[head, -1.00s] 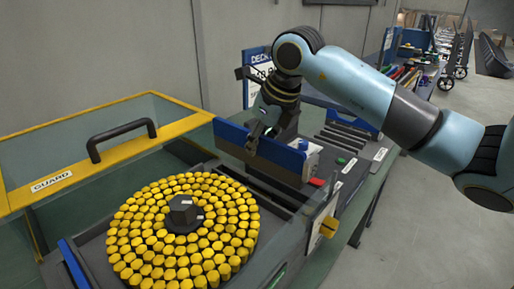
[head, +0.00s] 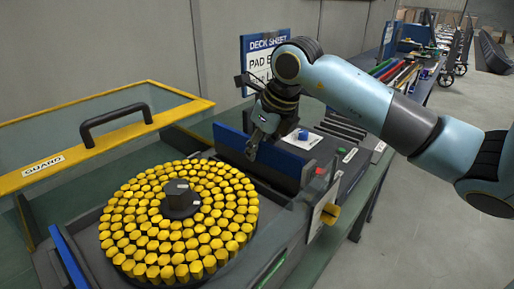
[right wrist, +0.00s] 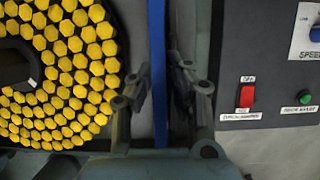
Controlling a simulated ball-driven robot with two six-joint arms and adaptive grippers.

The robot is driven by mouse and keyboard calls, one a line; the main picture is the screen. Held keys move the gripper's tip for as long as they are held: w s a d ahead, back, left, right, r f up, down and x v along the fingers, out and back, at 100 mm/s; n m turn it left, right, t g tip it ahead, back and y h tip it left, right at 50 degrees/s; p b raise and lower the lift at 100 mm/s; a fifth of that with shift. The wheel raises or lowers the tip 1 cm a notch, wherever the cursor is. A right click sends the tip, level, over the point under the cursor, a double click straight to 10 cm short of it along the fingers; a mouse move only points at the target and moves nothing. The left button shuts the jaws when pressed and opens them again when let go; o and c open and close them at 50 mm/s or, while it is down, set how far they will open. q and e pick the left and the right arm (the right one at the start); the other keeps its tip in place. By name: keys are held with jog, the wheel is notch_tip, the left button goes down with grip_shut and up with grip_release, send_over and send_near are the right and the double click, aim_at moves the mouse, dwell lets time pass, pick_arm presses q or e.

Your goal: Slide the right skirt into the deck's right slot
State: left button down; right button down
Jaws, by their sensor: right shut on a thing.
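My right gripper (head: 256,142) is shut on the top edge of the right skirt (head: 285,166), a long upright blue panel with a dark face. In the right wrist view the skirt is a thin blue strip (right wrist: 157,25) running between the two fingertips (right wrist: 161,78). The skirt stands along the right side of the deck (head: 262,243), a dark tray. Its lower edge and the right slot are hidden, so I cannot tell whether it is in the slot. Another blue skirt (head: 68,258) stands at the deck's left side. My left gripper is not in view.
Yellow pads (head: 150,225) ring a dark hub (head: 178,195) on the deck. A yellow-framed guard (head: 110,165) with a black handle stands behind on the left. A control box with a red switch (right wrist: 246,97) and green button (right wrist: 292,150) lies right of the skirt.

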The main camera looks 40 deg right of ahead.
jog(key=shift+b, duration=0.3)
dwell(0.6)
jog(key=shift+f+b, duration=1.1)
jog(key=shift+f, duration=0.05)
jog(key=shift+f+b, duration=0.95)
jog(key=shift+f, duration=0.15)
jog(key=c, duration=1.3)
grip_release()
jog(key=shift+o, duration=0.2)
jog(key=shift+s+r, duration=0.1)
jog(key=shift+r, duration=0.1)
jog(key=v, duration=1.1)
jog(key=shift+s+r, duration=0.15)
jog(key=shift+r, duration=0.1)
